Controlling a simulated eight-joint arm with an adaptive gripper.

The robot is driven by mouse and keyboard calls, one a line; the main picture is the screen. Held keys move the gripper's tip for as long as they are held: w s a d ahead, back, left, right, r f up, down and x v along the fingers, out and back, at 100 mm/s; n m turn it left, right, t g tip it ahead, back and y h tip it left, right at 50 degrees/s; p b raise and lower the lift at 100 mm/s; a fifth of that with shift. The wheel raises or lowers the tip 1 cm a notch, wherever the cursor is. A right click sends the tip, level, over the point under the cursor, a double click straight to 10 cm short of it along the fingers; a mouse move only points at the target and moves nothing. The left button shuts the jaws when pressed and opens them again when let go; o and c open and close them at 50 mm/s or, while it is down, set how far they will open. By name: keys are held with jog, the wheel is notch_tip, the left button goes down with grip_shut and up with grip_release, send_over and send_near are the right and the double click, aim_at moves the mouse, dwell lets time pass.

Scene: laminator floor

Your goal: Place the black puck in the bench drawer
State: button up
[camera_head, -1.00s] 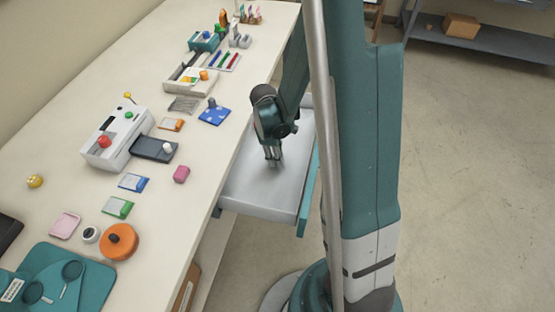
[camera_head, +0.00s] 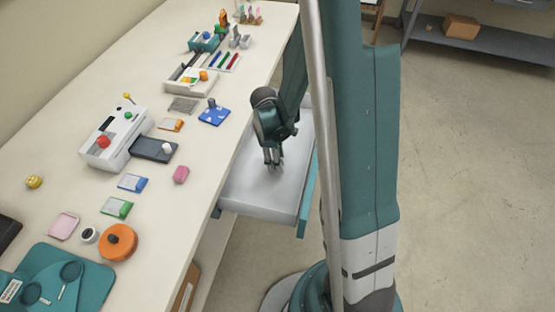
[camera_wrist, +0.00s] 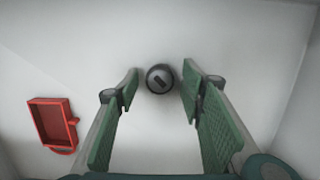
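The black puck (camera_wrist: 160,78), a small dark disc with a raised bar on top, lies on the pale drawer floor in the wrist view. It sits between my fingertips, with a gap on each side. The bench drawer (camera_head: 245,189) is pulled out from the bench's right side in the head view. My gripper (camera_head: 273,164) points down inside it. Its fingers are spread on either side of the puck. In the head view the puck cannot be made out.
A red open box (camera_wrist: 54,122) lies to the left in the wrist view. The bench top (camera_head: 178,225) holds an orange disc (camera_head: 118,243), a white machine (camera_head: 110,135) and several small items.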

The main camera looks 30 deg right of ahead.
jog(key=shift+r, duration=0.2)
notch_tip(320, 180, up, 12)
jog(key=w+a+p, duration=0.1)
jog(key=p, duration=0.2)
jog(key=shift+a, duration=0.15)
dwell(0.4)
jog(key=shift+w+f, duration=0.1)
dwell(0.3)
jog(key=s+a+r+m+t, duration=0.2)
jog(key=s+a+r+m, duration=0.1)
jog(key=r, duration=0.5)
jog(key=s+a+r+m+t, duration=0.3)
jog(key=s+r, duration=0.3)
jog(key=r, duration=0.2)
jog(key=s+a+r+m+t+y, duration=0.1)
jog(key=s+a+r+m+t, duration=0.2)
jog(key=r, duration=0.5)
jog(key=shift+s+a+r, duration=0.4)
jog(key=shift+s+a, duration=0.45)
jog(key=shift+a, duration=0.5)
